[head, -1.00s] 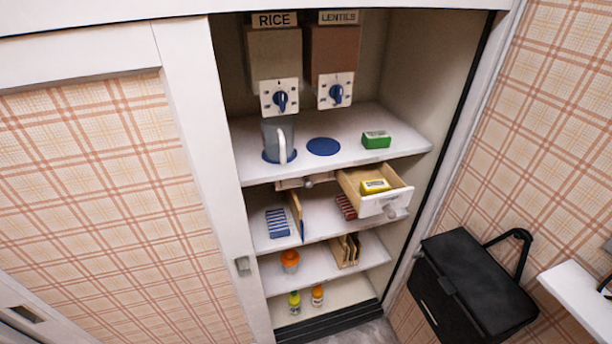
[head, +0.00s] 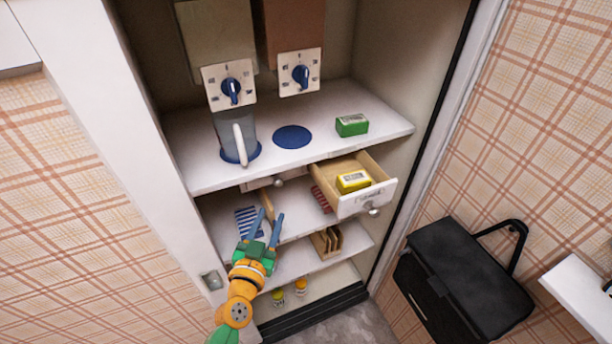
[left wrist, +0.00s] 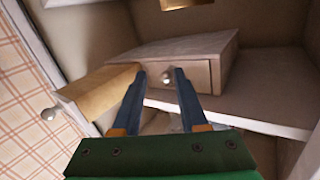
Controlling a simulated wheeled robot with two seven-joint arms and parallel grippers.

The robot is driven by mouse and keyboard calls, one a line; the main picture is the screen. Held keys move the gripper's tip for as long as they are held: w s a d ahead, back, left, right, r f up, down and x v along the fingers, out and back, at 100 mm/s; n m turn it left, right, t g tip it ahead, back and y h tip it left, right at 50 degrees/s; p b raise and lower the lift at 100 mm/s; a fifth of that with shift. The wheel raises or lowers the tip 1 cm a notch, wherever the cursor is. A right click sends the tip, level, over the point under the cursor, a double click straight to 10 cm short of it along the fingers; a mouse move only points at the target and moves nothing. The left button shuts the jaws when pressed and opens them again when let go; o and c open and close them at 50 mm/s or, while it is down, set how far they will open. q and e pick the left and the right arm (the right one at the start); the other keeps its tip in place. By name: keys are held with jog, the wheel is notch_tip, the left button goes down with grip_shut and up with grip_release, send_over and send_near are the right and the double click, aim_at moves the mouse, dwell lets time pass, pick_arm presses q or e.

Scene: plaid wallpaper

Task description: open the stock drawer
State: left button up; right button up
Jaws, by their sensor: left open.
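Two small drawers sit under the upper shelf of the cupboard. The left drawer (head: 262,183) is shut and has a round knob (head: 278,181); its front also shows in the left wrist view (left wrist: 203,75), with the knob (left wrist: 166,78) between my fingertips in the picture. The right drawer (head: 362,199) is pulled out and holds a yellow box (head: 353,181). Its label is too small to read, and I see no readable label on the shut drawer. My left gripper (head: 271,214) is open and empty, below the shut drawer and apart from its knob. My right gripper is not in view.
The upper shelf (head: 330,158) holds a jug (head: 236,139) and a green box (head: 351,125) under two dispensers. Lower shelves hold blue and red striped items, a wooden rack (head: 327,242) and small bottles. A black bag (head: 465,285) hangs at the right wall.

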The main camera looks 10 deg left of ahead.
pick_arm(q)
jog(key=w+r, duration=0.3)
jog(key=w, duration=0.4)
jog(key=shift+t+b, duration=0.35)
jog(key=shift+t, duration=0.05)
grip_shut()
dwell(1.0)
